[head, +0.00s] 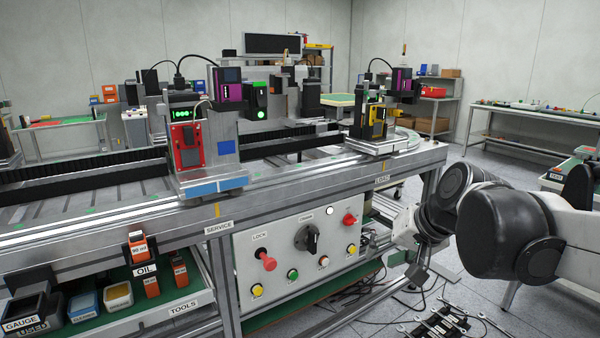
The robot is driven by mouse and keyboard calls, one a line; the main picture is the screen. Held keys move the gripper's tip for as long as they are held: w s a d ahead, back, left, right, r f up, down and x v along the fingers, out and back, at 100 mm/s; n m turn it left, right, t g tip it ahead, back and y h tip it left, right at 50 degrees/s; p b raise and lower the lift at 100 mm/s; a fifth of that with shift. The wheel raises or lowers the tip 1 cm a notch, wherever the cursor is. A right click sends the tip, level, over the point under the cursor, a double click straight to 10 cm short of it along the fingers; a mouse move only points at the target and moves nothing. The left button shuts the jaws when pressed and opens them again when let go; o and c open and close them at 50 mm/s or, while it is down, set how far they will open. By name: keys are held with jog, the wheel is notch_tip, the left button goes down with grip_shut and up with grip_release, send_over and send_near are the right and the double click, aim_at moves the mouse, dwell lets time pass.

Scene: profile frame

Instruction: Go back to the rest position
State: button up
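My arm comes in from the right edge of the head view, with its large black joints in front of the right end of the bench. My gripper (417,274) appears small and partly behind the arm's joints, pointing down beside the right end of the control panel (300,258). It is apart from the panel's knobs and buttons as far as I can see. The fingers are too small and dark to tell whether they are open or shut, and I see nothing clearly held.
The panel has a red lock knob (265,260), a black rotary switch (307,238) and several buttons. A tool drawer (150,312) with oil bottles and bins stands at lower left. Cables and a dark metal fixture (440,322) lie low at lower right. A side table (535,122) stands behind.

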jog(key=s+d+f+n+h, duration=0.1)
jog(key=s+d+f+h, duration=0.15)
jog(key=s, duration=0.55)
jog(key=s+d+f+n+h, duration=0.1)
jog(key=s+f, duration=0.3)
jog(key=s, duration=0.5)
notch_tip(320, 180, up, 15)
jog(key=p, duration=1.5)
jog(key=shift+a+r+t, duration=0.15)
jog(key=shift+r+t, duration=0.05)
jog(key=shift+t, duration=0.2)
